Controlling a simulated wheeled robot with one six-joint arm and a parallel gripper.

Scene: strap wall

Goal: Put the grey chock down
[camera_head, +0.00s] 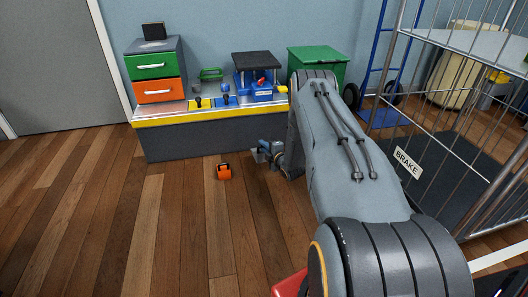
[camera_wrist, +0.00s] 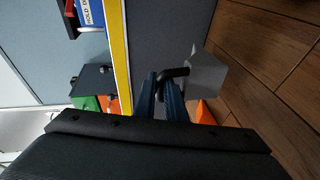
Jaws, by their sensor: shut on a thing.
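My gripper (camera_wrist: 168,88) is shut on the dark bent handle (camera_wrist: 174,73) of the grey chock (camera_wrist: 208,76) in the wrist view. The chock's light grey body shows beyond the fingertips, in front of the bench's dark face and the wood floor. In the head view my gripper (camera_head: 268,151) is low in front of the bench, partly hidden by my arm. The chock shows there only as a small grey patch (camera_head: 257,156). I cannot tell for sure whether it touches the floor.
An orange chock (camera_head: 223,171) lies on the floor just left of my gripper. The bench (camera_head: 190,146) with a yellow edge stands behind. A wire cage cart (camera_head: 462,145) with a BRAKE sign is at right. The floor at left is clear.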

